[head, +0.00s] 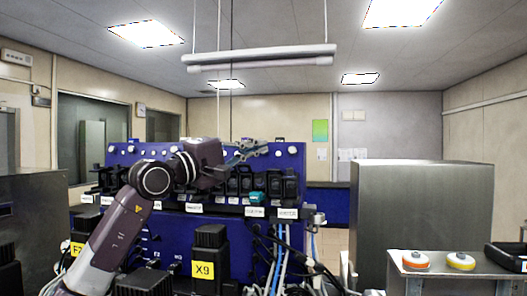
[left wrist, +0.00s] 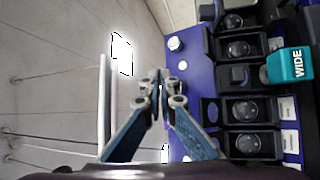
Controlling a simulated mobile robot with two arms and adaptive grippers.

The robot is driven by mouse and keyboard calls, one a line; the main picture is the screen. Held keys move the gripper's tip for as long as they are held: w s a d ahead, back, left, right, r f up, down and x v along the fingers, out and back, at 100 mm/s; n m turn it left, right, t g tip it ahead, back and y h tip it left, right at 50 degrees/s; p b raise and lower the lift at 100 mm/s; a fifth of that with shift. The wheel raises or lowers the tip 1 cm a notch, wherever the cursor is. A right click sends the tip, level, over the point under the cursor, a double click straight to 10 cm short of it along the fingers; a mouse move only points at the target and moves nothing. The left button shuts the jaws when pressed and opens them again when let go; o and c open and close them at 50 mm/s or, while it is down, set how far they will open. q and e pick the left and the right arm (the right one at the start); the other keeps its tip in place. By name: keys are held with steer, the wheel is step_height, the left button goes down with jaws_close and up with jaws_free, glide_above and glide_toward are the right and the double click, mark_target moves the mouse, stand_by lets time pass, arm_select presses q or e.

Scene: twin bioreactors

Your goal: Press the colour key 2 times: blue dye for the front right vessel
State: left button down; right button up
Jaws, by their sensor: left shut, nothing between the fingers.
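My left gripper (head: 258,148) is raised in front of the top of the blue panel (head: 176,226), its fingers pointing right. In the left wrist view the two blue-grey fingers (left wrist: 160,88) come together at their tips, with nothing between them. I cannot make out a blue dye key or the front right vessel in either view. My right gripper is not in view.
A row of black dial units (left wrist: 246,110) runs along the panel, with a teal block (left wrist: 290,65) marked WIDE among them. A grey cabinet (head: 422,215) stands at right. Orange (head: 416,260) and yellow (head: 461,261) round pieces sit on a metal stand. Cables hang at the panel's lower right.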

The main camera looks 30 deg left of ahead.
arm_select(q)
steer(key=shift+w, duration=0.25)
steer(key=shift+w+a+f+p, duration=0.1)
steer(key=shift+w+f+p, duration=0.05)
steer(key=shift+w+p, duration=0.15)
steer(key=shift+w+a+f+p, duration=0.1)
steer(key=shift+w+p, duration=0.1)
steer(key=shift+w, duration=0.15)
steer(key=shift+w+a, duration=0.1)
steer(key=shift+w, duration=0.1)
steer(key=shift+w+a+f+p, duration=0.1)
steer(key=shift+w+f+p, duration=0.1)
steer(key=shift+w+p, duration=0.25)
steer(key=shift+s+d+r+b, duration=0.1)
steer(key=shift+s+b, duration=0.2)
steer(key=shift+s, duration=0.15)
steer(key=shift+s+d+r+b, duration=0.1)
steer(key=shift+s+b, duration=0.15)
steer(key=shift+s, duration=0.15)
steer(key=shift+s+d+r, duration=0.1)
steer(key=shift+s+r, duration=0.05)
steer(key=shift+s, duration=0.25)
steer(key=shift+s+d+r, duration=0.1)
steer(key=shift+s, duration=0.3)
